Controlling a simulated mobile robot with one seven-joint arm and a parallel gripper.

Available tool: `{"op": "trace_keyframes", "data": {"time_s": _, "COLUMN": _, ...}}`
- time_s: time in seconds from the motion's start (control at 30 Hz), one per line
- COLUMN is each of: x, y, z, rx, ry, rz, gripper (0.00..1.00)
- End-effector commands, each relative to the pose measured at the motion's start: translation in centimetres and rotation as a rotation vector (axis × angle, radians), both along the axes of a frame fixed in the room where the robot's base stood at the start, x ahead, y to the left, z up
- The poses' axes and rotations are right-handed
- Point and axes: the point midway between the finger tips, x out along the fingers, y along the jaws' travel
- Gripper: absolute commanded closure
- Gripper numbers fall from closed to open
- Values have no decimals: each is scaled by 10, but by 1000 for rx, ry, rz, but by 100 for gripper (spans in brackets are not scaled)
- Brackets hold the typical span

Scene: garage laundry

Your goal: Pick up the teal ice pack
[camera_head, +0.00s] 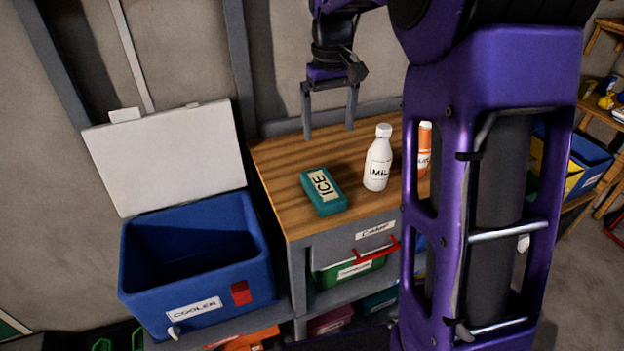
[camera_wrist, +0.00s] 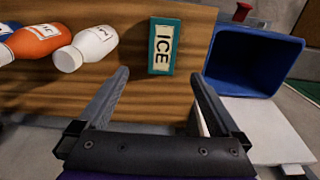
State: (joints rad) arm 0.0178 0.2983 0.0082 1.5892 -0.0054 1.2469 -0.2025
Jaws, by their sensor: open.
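The teal ice pack (camera_head: 333,204) lies flat on the wooden top of the workbench, with a pale label reading ICE. It also shows in the wrist view (camera_wrist: 154,64), beyond my fingers and between their lines. My gripper (camera_head: 330,133) is open and empty, above the back of the bench top and behind the ice pack in the head view. In the wrist view its two fingers (camera_wrist: 163,76) are spread wide, and neither touches the pack.
A white bottle (camera_head: 378,160) stands right of the pack, with an orange bottle (camera_head: 424,140) beyond it, partly hidden by my arm. An open blue cooler (camera_head: 195,255) with a raised white lid (camera_head: 165,160) stands left. The wooden top (camera_head: 285,160) around the pack is clear.

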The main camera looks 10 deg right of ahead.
Motion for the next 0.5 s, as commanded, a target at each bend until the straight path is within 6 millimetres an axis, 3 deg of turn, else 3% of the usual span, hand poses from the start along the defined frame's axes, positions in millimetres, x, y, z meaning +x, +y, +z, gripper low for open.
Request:
{"op": "trace_keyframes", "data": {"time_s": 0.17, "x": -2, "y": 1, "z": -25, "rx": 3, "ry": 14, "rz": 3, "gripper": 0}}
{"op": "trace_keyframes", "data": {"time_s": 0.5, "x": -1, "y": 1, "z": -98, "rx": 3, "ry": 12, "rz": 3, "gripper": 0}}
